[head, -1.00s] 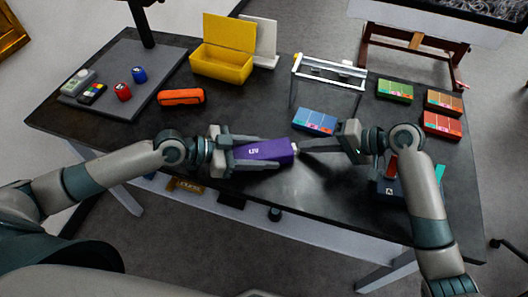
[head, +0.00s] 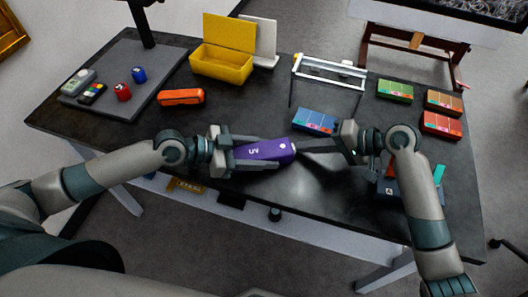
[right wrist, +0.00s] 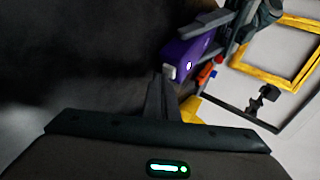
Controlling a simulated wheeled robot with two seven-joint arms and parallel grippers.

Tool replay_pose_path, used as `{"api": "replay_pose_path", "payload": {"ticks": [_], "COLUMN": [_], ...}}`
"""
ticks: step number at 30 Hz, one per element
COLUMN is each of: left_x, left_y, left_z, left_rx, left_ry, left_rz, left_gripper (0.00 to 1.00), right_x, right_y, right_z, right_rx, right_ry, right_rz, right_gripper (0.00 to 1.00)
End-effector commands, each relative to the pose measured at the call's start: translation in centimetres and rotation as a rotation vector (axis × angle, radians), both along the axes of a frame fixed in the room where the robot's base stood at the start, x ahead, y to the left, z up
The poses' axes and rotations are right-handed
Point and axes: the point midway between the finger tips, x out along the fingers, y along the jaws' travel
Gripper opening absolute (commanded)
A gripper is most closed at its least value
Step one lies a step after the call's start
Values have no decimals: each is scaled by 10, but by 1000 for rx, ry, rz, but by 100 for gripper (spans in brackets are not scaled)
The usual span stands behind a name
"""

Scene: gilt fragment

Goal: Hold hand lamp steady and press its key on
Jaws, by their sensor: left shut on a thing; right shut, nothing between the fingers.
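The hand lamp (head: 268,148) is a purple box-shaped body with white lettering, lying lengthwise above the dark table. My left gripper (head: 258,152) is shut on it from the left, one finger along each side. A small pale spot, perhaps the key, shows near its right end. My right gripper (head: 301,150) is shut and empty, its fingertips close to that end; I cannot tell whether they touch. In the right wrist view the lamp (right wrist: 190,48) lies just beyond the closed fingertips (right wrist: 166,78), with a bright spot on its face and a pale end piece.
Behind the lamp are a blue box (head: 315,121), a white-framed stand (head: 328,70), an orange case (head: 181,97) and an open yellow box (head: 221,62). Several coloured boxes lie at the right. A grey mat (head: 112,72) holds small items at the left.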

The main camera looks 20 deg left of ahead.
Motion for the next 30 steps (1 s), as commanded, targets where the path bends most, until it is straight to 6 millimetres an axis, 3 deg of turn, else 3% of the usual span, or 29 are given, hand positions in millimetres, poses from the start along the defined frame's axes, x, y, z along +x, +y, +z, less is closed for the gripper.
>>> {"api": "replay_pose_path", "payload": {"ticks": [23,30], "left_x": [0,0], "left_y": [0,0], "left_z": [0,0], "left_rx": [-1,-1], "left_ry": [0,0], "left_rz": [0,0], "left_gripper": [34,34], "right_x": [5,11], "right_y": [-9,-19], "right_z": [0,0], "right_rx": [0,-2], "right_ry": [0,0], "right_rz": [0,-1], "right_gripper": [0,0]}}
